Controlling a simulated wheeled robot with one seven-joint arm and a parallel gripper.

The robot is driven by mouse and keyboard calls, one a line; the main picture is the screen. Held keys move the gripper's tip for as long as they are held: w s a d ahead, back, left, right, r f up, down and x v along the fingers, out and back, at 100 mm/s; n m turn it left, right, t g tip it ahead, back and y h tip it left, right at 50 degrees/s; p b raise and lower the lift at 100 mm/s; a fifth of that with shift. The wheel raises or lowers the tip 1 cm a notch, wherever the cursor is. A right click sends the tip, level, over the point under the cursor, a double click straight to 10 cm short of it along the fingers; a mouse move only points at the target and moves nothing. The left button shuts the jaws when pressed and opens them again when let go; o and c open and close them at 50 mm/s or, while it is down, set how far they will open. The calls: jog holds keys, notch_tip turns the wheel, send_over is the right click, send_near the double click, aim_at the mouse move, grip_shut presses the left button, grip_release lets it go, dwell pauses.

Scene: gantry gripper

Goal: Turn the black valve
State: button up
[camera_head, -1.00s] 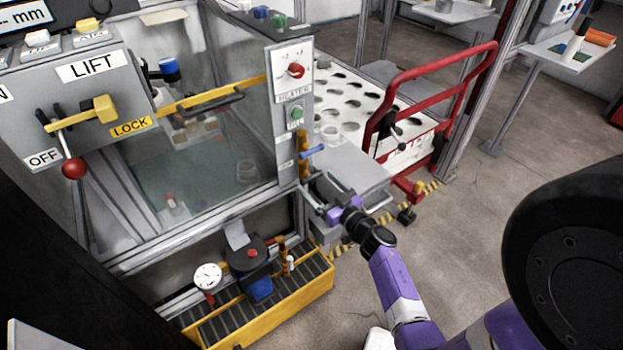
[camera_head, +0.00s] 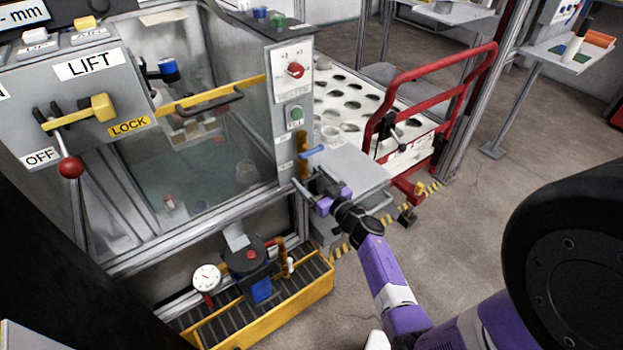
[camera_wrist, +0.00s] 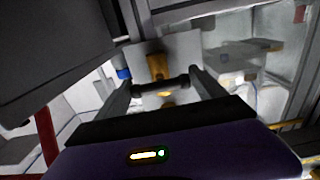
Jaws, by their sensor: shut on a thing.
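The black valve shows in the wrist view as a short dark bar handle (camera_wrist: 160,88) across a yellow-brown pipe (camera_wrist: 157,67). My gripper (camera_wrist: 161,80) has one finger at each end of this bar and is shut on it. In the head view, my gripper (camera_head: 309,179) is at the lower end of the upright orange-brown pipe (camera_head: 303,148), by the right front corner post of the glass cabinet. The valve's handle is too small and covered to make out clearly there.
A yellow tray (camera_head: 285,318) with a gauge (camera_head: 207,277) lies below left. The floor at right is open.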

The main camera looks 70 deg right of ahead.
jog(key=shift+n, duration=0.4)
jog(key=n, duration=0.4)
jog(key=shift+p, duration=0.3)
jog(key=n, duration=0.5)
jog(key=shift+b, duration=0.3)
jog(key=shift+n, duration=0.3)
jog(key=o, duration=1.1)
jog(key=shift+v, duration=3.95)
